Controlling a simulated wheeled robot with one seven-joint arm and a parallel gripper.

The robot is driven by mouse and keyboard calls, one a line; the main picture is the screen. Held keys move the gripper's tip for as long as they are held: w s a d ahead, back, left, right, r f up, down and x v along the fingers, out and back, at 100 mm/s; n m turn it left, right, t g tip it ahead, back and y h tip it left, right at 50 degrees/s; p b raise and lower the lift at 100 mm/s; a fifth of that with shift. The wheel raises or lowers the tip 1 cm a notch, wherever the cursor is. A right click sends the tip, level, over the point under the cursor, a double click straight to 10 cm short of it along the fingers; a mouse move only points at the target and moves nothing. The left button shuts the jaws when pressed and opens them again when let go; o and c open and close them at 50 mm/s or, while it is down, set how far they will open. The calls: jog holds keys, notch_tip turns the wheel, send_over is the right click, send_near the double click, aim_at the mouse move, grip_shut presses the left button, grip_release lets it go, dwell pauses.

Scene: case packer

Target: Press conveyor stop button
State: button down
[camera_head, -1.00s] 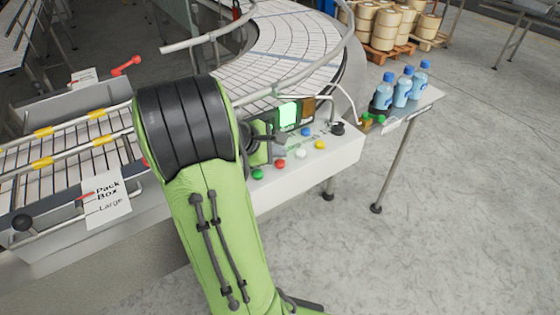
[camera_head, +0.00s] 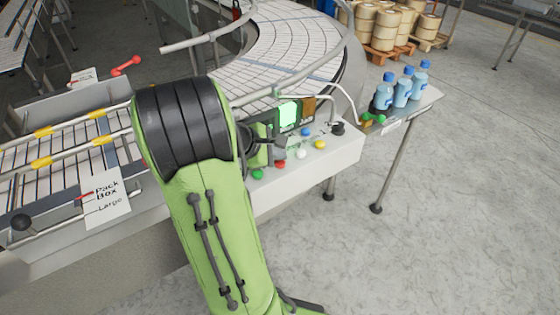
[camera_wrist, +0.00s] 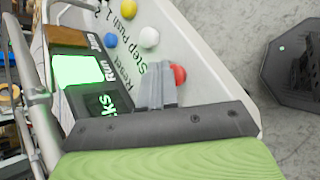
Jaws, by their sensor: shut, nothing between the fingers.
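The control panel (camera_head: 340,155) carries several coloured buttons. The red button (camera_head: 280,165) is on its front part, between the green button (camera_head: 258,174) and the white button (camera_head: 301,154). My gripper (camera_head: 281,150) is shut and empty, just above and behind the red button in the head view. In the wrist view my shut fingertips (camera_wrist: 157,82) are right beside the red button (camera_wrist: 179,75) and overlap its edge. I cannot tell whether they touch it.
Blue (camera_wrist: 111,40) and yellow (camera_wrist: 128,9) buttons and a lit green screen (camera_wrist: 78,71) are on the panel. A black knob (camera_head: 338,128) stands at its right end. Bottles (camera_head: 402,91) stand on a side shelf.

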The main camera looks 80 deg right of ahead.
aim_at(277, 163)
jog(key=shift+f, duration=0.5)
dwell(0.3)
jog(key=shift+r+p, duration=0.8)
jog(key=shift+r, duration=0.15)
notch_tip(277, 163, up, 5)
jog(key=p, duration=0.5)
jog(key=shift+r, duration=0.2)
jog(key=shift+f, duration=0.2)
